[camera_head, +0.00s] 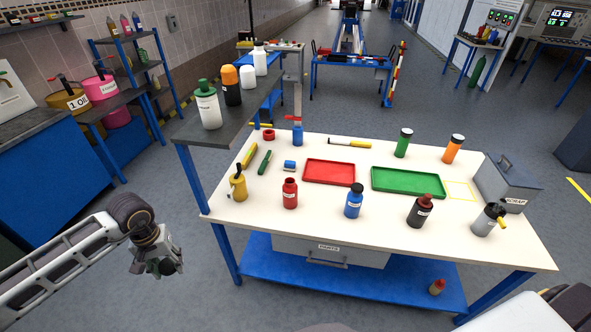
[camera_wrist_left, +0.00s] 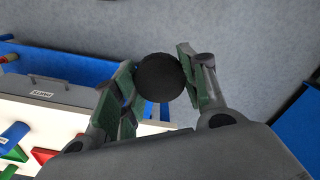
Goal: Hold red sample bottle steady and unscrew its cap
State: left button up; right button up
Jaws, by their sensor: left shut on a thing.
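The red sample bottle (camera_head: 290,194) stands upright on the white worktable near its front left part. No dark cap shows on its red neck. My left gripper (camera_head: 172,266) is off the table's left side, over the floor and apart from the bottle. In the left wrist view my left gripper (camera_wrist_left: 158,82) is shut on a round black cap (camera_wrist_left: 157,78), seen as a dark disc between the green-grey finger pads. The red bottle is not clearly seen in that view. My right gripper is not in view; only parts of my right arm show at the lower right corner.
On the worktable (camera_head: 330,232) stand a blue bottle (camera_head: 354,201), a dark bottle (camera_head: 420,211), a yellow can (camera_head: 238,184), a red tray (camera_head: 329,184) and a green tray (camera_head: 408,194). A raised grey shelf (camera_head: 228,128) with several bottles adjoins the back left. Floor below my left gripper is clear.

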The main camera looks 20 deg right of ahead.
aim_at(290, 188)
jog(key=i+l+z, duration=0.2)
jog(key=l+z, duration=0.2)
jog(key=i+l+z, duration=0.6)
jog(key=l+z, duration=0.15)
jog(key=i+l+z, duration=0.4)
jog(key=k+j, duration=0.05)
jog(key=j, duration=0.05)
